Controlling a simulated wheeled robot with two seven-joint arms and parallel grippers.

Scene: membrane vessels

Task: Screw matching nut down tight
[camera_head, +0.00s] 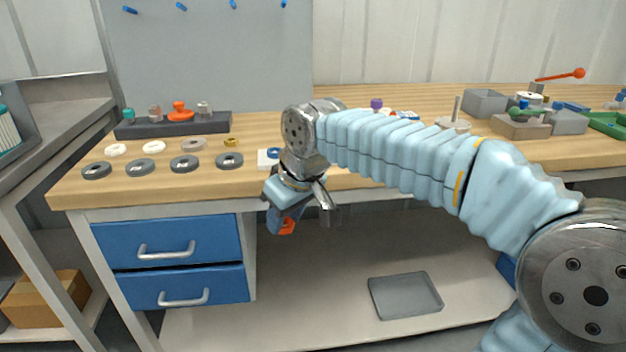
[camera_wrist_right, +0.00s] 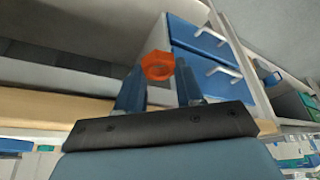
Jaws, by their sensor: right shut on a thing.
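My right gripper (camera_head: 282,226) hangs in front of the bench's front edge, below the bench top, in the head view. It is shut on an orange hex nut (camera_head: 288,227). My left gripper is in neither view.
Several grey and pale rings (camera_head: 184,163) lie on the left of the wooden bench (camera_head: 75,187). A dark rack (camera_head: 172,126) with small parts stands behind them. Grey bins (camera_head: 484,103) and a green tray (camera_head: 607,123) are at right. Blue drawers (camera_head: 168,240) are below.

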